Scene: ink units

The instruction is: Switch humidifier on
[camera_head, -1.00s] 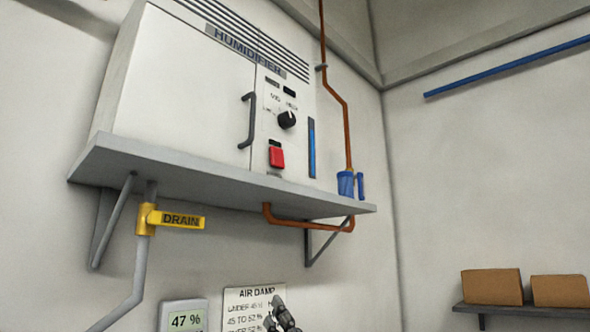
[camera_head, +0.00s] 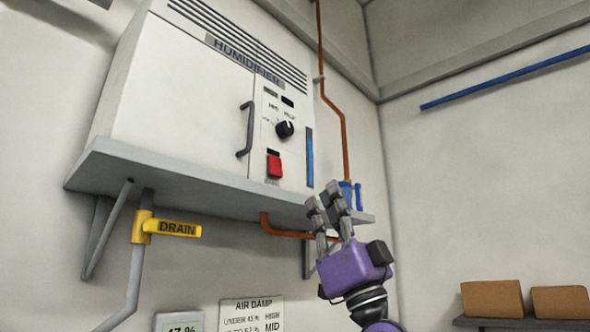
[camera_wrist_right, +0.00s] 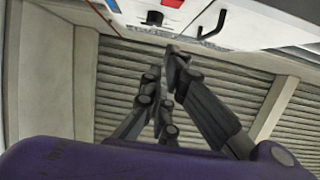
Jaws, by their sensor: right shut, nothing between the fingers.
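The white humidifier (camera_head: 180,85) sits on a grey wall shelf (camera_head: 150,165). Its front panel has a red switch (camera_head: 274,166) with a dark slot above it, a black knob (camera_head: 285,129), and a dark door handle (camera_head: 246,130). My right gripper (camera_head: 326,205), on a purple wrist, is raised in front of the shelf's right end, right of and below the switch. It is shut and empty, apart from the switch in the picture. In the right wrist view, the fingers (camera_wrist_right: 168,75) point up toward the panel, where the red switch (camera_wrist_right: 173,4) shows at the top edge. My left gripper is out of view.
A yellow drain valve (camera_head: 143,227) hangs below the shelf. An orange pipe (camera_head: 345,130) runs down the wall to a blue fitting, partly behind my gripper. An air-damp chart (camera_head: 252,314) and a humidity display (camera_head: 180,322) are below. Boxes (camera_head: 492,298) stand on a right shelf.

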